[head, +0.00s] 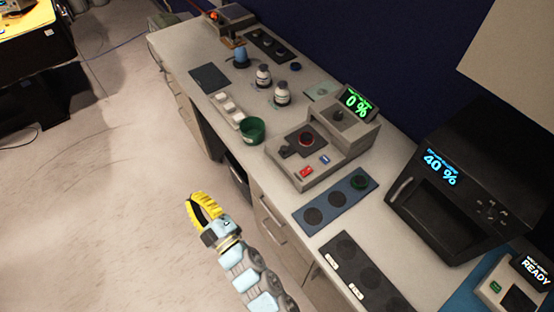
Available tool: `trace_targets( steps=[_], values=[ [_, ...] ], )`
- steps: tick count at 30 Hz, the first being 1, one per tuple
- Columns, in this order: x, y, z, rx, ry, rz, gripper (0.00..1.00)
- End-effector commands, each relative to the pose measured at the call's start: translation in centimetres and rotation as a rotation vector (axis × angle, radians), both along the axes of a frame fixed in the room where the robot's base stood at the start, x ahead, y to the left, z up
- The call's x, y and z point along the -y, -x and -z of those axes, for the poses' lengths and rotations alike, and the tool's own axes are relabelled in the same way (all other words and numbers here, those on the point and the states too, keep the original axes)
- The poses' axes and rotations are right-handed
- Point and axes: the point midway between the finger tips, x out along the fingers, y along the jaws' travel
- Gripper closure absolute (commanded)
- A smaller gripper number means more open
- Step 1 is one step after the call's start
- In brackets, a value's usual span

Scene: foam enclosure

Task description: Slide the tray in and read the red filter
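The grey reader (330,145) stands on the bench with a green display showing "0 %". Its dark tray (291,152) is out at the front. A red-rimmed filter (306,139) sits in the tray, close to the reader's raised body. A red button (306,171) and a blue button (325,159) are on the reader's front right. My gripper (200,207), with yellow fingers, is over the floor in front of the bench, left of and apart from the reader. No object shows in it, and its finger gap is unclear.
A black oven-like box (465,180) shows "40 %". Floor before the bench is clear.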

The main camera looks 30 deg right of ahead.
Motion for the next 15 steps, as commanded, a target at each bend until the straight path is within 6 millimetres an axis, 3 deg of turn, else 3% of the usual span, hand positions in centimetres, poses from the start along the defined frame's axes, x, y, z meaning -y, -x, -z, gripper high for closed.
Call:
trace_targets(
  steps=[1, 6, 15],
  values=[
    [1.2, -0.6, 1.9, -0.037, 0.046, 0.045, 1.00],
    [6.3, -2.1, 6.0, -0.184, 0.200, 0.221, 1.00],
    [16.5, -1.3, 10.3, -0.411, 0.419, 0.557, 1.00]
  ],
)
